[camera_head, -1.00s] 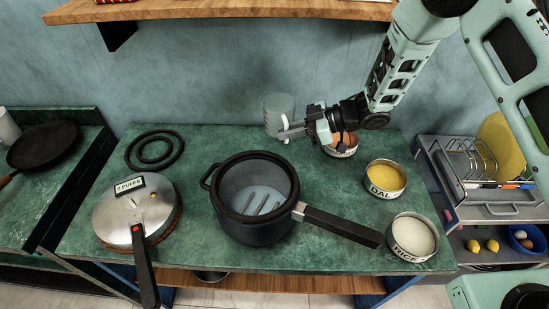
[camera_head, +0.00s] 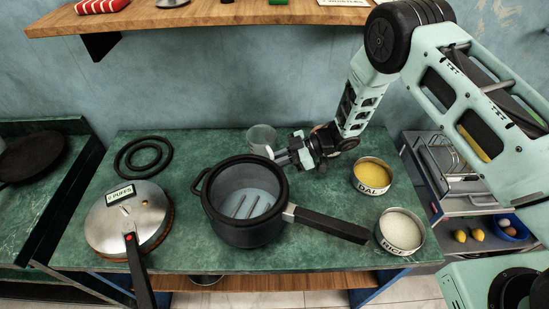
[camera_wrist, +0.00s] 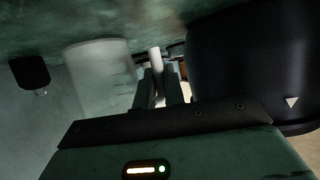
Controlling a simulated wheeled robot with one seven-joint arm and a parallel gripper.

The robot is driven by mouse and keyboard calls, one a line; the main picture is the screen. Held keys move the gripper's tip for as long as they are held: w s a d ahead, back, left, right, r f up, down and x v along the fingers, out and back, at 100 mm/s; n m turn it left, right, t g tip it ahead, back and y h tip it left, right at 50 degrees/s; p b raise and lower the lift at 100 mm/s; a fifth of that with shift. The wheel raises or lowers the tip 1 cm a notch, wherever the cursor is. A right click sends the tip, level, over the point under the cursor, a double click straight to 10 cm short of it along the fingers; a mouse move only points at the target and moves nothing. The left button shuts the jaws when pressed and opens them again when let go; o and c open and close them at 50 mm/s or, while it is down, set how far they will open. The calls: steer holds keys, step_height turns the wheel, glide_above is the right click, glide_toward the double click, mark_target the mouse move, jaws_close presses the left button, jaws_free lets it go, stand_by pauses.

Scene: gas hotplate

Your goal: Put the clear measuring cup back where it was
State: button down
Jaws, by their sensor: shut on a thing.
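The clear measuring cup (camera_head: 261,138) is at the back of the green counter, behind the black pot. My gripper (camera_head: 281,156) is shut on its handle from the right. In the wrist view the cup (camera_wrist: 98,75) looks translucent and pale, with its light handle between the fingers of my gripper (camera_wrist: 160,85). The cup is upright and at or very near the counter top; I cannot tell whether it touches.
The black pot (camera_head: 244,232) stands close in front, its handle pointing right. A lidded pan (camera_head: 108,228) and black rings (camera_head: 143,157) are at left. The DAL tin (camera_head: 371,175) and RICE tin (camera_head: 400,231) are at right. A wooden shelf (camera_head: 200,18) hangs above.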

steer(key=shift+f, duration=0.2)
steer(key=c, duration=1.5)
jaws_free()
steer(key=shift+r, duration=0.1)
